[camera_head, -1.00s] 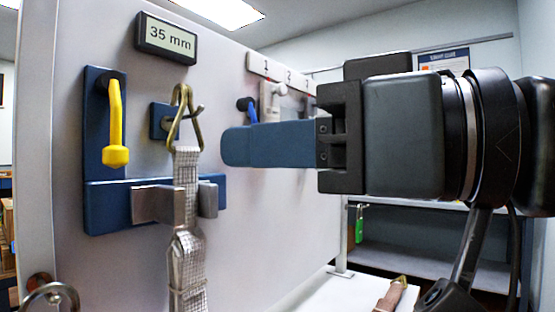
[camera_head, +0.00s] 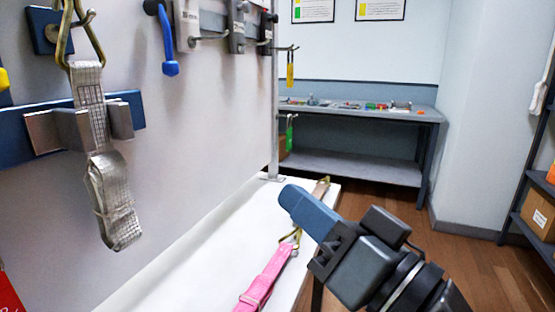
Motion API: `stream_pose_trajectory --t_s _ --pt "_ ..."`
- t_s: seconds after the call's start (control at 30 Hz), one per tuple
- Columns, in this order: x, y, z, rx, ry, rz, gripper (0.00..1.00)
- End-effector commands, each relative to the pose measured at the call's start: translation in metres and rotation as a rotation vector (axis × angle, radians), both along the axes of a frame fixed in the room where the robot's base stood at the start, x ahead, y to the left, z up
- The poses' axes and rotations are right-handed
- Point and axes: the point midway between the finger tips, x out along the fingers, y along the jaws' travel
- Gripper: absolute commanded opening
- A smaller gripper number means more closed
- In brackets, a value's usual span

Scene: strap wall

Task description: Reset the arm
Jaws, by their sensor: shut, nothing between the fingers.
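My gripper (camera_head: 298,202) is at the lower middle right of the head view, pointing up and to the left. Its blue fingers are shut together with nothing between them. It is in front of the white ledge's edge, apart from the wall and the straps. A grey webbing strap (camera_head: 112,195) hangs at the left from a brass hook (camera_head: 80,28). The strap passes between the metal jaws of a clamp (camera_head: 58,130) on a blue bracket. The lower part of my arm is cut off by the frame's bottom edge.
A pink strap (camera_head: 265,280) lies on the white ledge (camera_head: 175,270) near my gripper. A blue lever (camera_head: 168,45) and grey hook holders (camera_head: 187,25) are on the panel. A grey workbench (camera_head: 350,112) stands behind, shelves (camera_head: 535,205) at right. The wooden floor (camera_head: 490,270) is clear.

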Motion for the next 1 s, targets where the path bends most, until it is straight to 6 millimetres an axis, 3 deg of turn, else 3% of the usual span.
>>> stream_pose_trajectory --t_s 0.27,0.5,0.8,1.0 --pt "-0.03 -0.05 -0.08 -0.001 0.126 -0.244 0.0" --pt "-0.082 -0.093 -0.139 -0.084 0.208 -0.433 0.0" --pt "-0.172 -0.14 -0.185 -0.275 0.277 -0.603 0.0" --pt "-0.239 -0.164 -0.193 -0.443 0.297 -0.66 0.0"
